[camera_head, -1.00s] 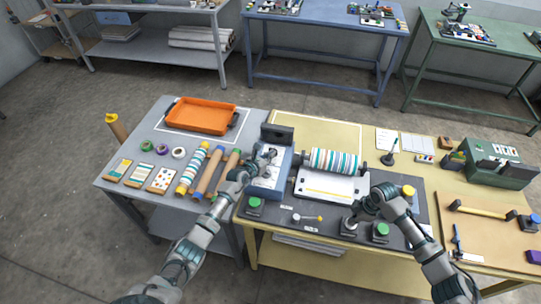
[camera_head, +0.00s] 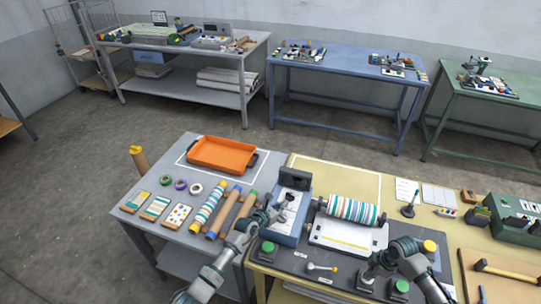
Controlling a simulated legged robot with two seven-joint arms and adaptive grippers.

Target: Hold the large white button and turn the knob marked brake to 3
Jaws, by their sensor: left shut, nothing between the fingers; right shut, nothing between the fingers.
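The blue control box (camera_head: 284,238) with a pale face carries small dark knobs; their markings are too small to read. My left gripper (camera_head: 280,212) is shut and empty at the box's face, close to a knob; I cannot tell if it touches. My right gripper (camera_head: 372,270) is shut and empty, low over a dark button base (camera_head: 366,284) at the mat's front edge. The gripper hides most of that button, so I cannot tell its colour or whether it is pressed. The striped roller (camera_head: 353,209) lies behind the white press plate (camera_head: 345,236).
Green buttons stand on the dark mat at the front left (camera_head: 267,248) and front right (camera_head: 401,286). A yellow button (camera_head: 430,247) is right of my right gripper. Coloured rolls (camera_head: 208,207) and an orange tray (camera_head: 222,154) are left.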

